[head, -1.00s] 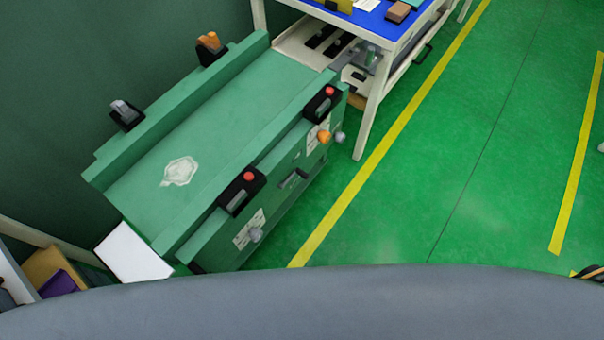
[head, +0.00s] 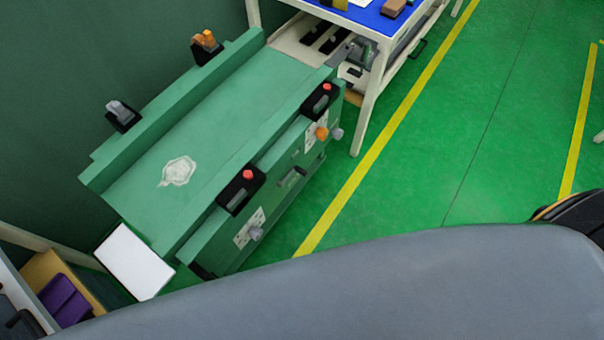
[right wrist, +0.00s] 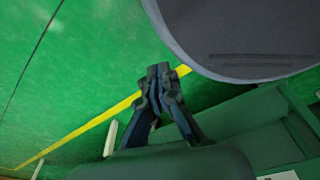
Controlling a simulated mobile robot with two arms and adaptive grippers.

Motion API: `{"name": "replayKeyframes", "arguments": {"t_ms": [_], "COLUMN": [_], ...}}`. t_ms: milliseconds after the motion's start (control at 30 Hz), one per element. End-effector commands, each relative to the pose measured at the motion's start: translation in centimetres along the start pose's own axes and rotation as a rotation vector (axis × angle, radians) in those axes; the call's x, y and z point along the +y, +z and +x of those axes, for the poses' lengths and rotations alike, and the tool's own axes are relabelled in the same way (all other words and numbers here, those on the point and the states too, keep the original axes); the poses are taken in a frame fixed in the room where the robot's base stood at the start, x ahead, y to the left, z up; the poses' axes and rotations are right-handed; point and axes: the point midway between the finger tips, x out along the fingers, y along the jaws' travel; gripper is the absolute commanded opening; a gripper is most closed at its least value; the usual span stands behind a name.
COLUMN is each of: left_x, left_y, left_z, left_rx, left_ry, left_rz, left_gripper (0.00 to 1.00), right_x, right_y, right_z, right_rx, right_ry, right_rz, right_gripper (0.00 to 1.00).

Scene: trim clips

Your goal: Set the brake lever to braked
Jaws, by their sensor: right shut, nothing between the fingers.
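A green workbench (head: 215,133) stands at the left of the head view. An orange lever (head: 205,40) and a grey lever (head: 119,110) sit on black mounts on its back rail. Two black plates, each with a red button and a grey handle, sit on the front rail: a far plate (head: 322,100) and a near plate (head: 238,191). I cannot tell which of these is the brake lever. My right gripper (right wrist: 159,72) is shut and empty in the right wrist view, above the green floor and apart from the bench. My left gripper is not in view.
An orange knob (head: 321,133) and grey knobs stick out of the bench front. A white-legged table with a blue top (head: 368,15) stands beyond it. A white panel (head: 134,262) and a purple bin (head: 66,300) are at lower left. The green floor (head: 420,150) at right is clear.

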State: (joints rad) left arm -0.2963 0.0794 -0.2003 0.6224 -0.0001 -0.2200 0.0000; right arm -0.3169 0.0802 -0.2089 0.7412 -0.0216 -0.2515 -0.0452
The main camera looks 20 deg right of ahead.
Motion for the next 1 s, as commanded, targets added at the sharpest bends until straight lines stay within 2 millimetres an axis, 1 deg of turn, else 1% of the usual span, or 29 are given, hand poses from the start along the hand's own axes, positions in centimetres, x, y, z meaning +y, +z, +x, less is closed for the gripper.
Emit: {"name": "replayKeyframes", "arguments": {"t_ms": [33,67,100,167,200,267,300,367,400,467,500,600,700,800,1000], "left_x": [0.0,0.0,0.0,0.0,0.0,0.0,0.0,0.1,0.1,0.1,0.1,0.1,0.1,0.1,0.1], "left_y": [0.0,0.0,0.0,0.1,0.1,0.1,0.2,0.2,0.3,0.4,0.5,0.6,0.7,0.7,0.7], "left_z": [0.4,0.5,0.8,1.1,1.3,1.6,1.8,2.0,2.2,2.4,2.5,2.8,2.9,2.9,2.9], "left_rx": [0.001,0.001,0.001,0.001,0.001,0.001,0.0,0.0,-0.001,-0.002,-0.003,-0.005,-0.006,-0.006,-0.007], "left_ry": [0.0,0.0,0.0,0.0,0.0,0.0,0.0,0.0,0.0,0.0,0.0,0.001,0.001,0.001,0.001], "left_rz": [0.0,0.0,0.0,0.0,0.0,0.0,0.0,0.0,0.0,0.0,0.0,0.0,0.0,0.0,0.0], "left_gripper": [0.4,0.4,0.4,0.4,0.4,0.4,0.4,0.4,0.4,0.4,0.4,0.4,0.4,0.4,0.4], "right_x": [0.1,0.1,0.1,0.2,0.1,0.1,0.1,0.1,0.1,0.1,0.1,0.2,0.3,0.3,0.4], "right_y": [-3.0,-4.9,-7.7,-11.9,-14.6,-18.5,-21.0,-24.3,-26.2,-28.6,-29.9,-32.3,-33.6,-34.1,-34.3], "right_z": [-0.3,-0.7,-1.4,-3.0,-4.4,-6.8,-8.6,-11.6,-13.6,-16.6,-18.5,-22.5,-25.2,-26.5,-26.8], "right_rx": [0.054,0.087,0.135,0.21,0.26,0.335,0.384,0.454,0.495,0.552,0.587,0.652,0.692,0.709,0.713], "right_ry": [0.005,0.01,0.019,0.038,0.054,0.083,0.105,0.141,0.166,0.203,0.227,0.277,0.311,0.329,0.332], "right_rz": [-0.042,-0.072,-0.115,-0.183,-0.23,-0.297,-0.34,-0.397,-0.431,-0.475,-0.501,-0.547,-0.572,-0.586,-0.588], "right_gripper": [0.0,0.0,0.0,0.0,0.0,0.0,0.0,0.0,0.0,0.0,0.0,0.0,0.0,0.0,0.0]}}
